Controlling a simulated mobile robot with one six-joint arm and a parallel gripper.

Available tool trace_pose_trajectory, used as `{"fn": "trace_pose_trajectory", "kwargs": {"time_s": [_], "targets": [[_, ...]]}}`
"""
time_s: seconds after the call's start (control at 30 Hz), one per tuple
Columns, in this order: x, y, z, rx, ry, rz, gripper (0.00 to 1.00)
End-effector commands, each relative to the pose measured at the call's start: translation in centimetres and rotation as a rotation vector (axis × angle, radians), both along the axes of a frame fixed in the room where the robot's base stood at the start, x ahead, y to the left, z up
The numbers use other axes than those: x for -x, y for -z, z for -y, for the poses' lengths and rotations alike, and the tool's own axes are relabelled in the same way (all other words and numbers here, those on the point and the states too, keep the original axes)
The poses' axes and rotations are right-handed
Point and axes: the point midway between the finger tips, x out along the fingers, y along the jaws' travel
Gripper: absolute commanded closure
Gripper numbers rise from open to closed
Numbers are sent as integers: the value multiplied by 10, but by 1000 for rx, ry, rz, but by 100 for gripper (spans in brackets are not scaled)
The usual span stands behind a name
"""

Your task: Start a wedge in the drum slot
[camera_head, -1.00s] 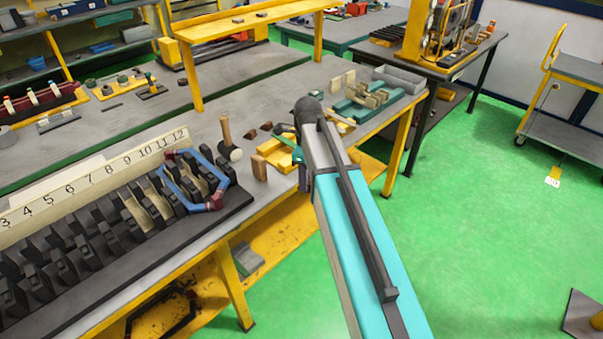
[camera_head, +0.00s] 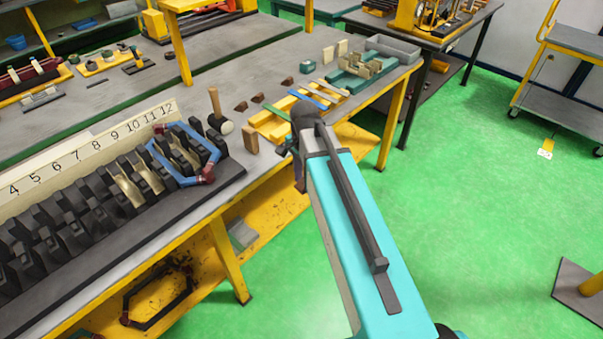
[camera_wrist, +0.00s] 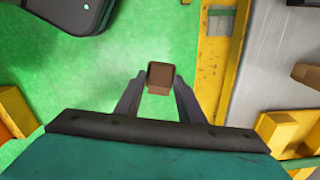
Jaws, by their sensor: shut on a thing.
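My gripper (camera_wrist: 159,88) is shut on a small brown wedge (camera_wrist: 161,73), held between the two fingertips in the wrist view. Green floor lies behind it, just outside the bench's yellow edge. The dark slotted drum section (camera_head: 95,205) lies at the left of the bench, below a numbered strip (camera_head: 90,155). A blue coil with red ends (camera_head: 182,155) sits over its right end slots, and tan liners (camera_head: 128,188) line some slots. Loose brown wedges (camera_head: 241,106) lie on the bench beyond the mallet.
A wooden mallet (camera_head: 218,115) and a tan block (camera_head: 251,139) stand between the drum and my arm. A yellow tray (camera_head: 270,125) with strips and a teal fixture (camera_head: 362,72) lie farther right. Open floor is right of the bench.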

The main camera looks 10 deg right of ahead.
Motion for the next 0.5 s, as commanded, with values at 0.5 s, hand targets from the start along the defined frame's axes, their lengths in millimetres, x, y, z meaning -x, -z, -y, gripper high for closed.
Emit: {"fn": "trace_pose_trajectory", "kwargs": {"time_s": [0.5], "targets": [[19, 16, 0, 0, -601, 0, 87]]}}
